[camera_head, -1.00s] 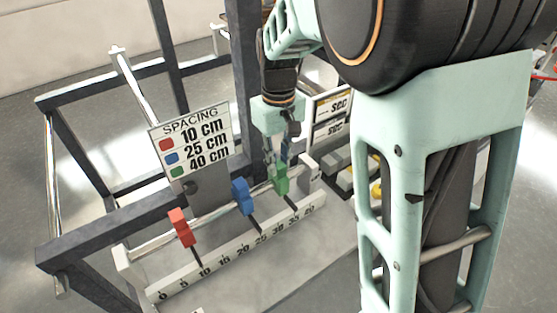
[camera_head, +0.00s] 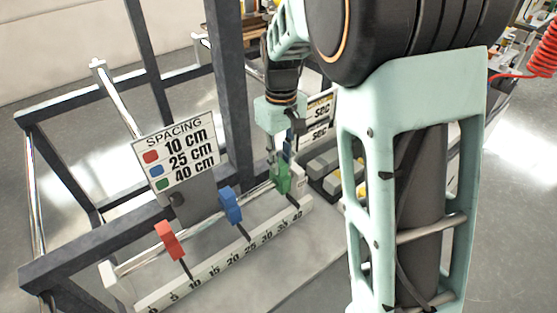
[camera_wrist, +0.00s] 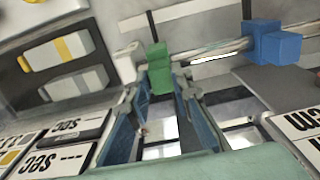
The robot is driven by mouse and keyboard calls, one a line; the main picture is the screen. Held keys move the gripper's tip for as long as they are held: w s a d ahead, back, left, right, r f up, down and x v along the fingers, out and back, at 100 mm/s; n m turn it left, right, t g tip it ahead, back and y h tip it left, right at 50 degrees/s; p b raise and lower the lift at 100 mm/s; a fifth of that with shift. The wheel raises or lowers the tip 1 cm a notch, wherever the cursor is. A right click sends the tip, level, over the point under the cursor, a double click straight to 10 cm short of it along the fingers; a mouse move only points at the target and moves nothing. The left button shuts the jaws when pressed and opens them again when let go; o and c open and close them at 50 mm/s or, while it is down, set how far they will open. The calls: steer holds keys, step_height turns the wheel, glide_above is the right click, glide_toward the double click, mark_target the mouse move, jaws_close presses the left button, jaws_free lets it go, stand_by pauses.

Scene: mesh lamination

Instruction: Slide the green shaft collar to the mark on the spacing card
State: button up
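The green collar (camera_head: 283,180) sits on the rail, and its dark pointer reaches the scale (camera_head: 222,262) close to the 40 mark. The spacing card (camera_head: 178,157) lists red 10 cm, blue 25 cm and green 40 cm. My gripper (camera_head: 278,160) is down at the green collar. In the wrist view my gripper (camera_wrist: 160,90) has its fingers apart, straddling the green collar (camera_wrist: 159,70). The finger on the blue collar's side looks close against it; a gap shows on the other side. Exact contact is hard to tell.
The blue collar (camera_head: 230,205) points near 25 and the red collar (camera_head: 169,240) near 10. A rail end block (camera_wrist: 127,63) stands just beyond the green collar. A dark frame post (camera_head: 232,90) rises behind, and "sec" displays (camera_head: 320,118) stand at right.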

steer(key=o, duration=0.4)
steer(key=shift+w+d, duration=0.15)
steer(key=shift+d, duration=0.05)
steer(key=shift+a, duration=0.1)
step_height(320, 180, up, 12)
steer(key=shift+r, duration=0.1)
